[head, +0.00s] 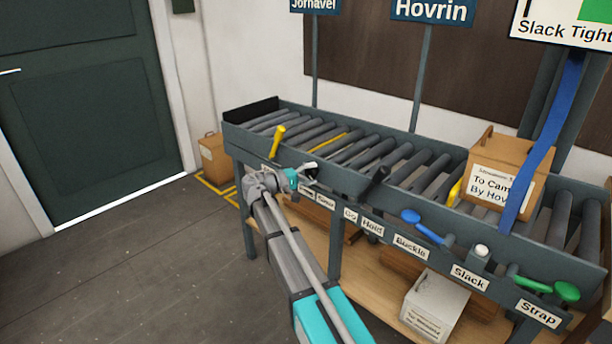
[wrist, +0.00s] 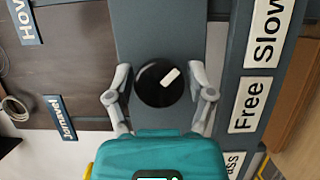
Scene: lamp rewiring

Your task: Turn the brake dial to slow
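The brake dial (wrist: 152,92) is a round black knob with a white pointer mark, facing the camera in the wrist view. Its mark points up and to the right. My gripper (wrist: 160,76) is open, with one finger on each side of the dial and a small gap on both sides. A "Slow" label (wrist: 270,32) and a "Free" label (wrist: 249,105) are on the rail to the right. In the head view my gripper (head: 310,172) is at the conveyor's front rail, and it mostly hides the dial.
A yellow lever (head: 277,141) stands left of my gripper, and a black lever (head: 374,182) to its right. Further right are a blue lever (head: 424,227), a green lever (head: 545,287) and a cardboard box (head: 489,176) under a blue strap (head: 540,150). The floor at left is clear.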

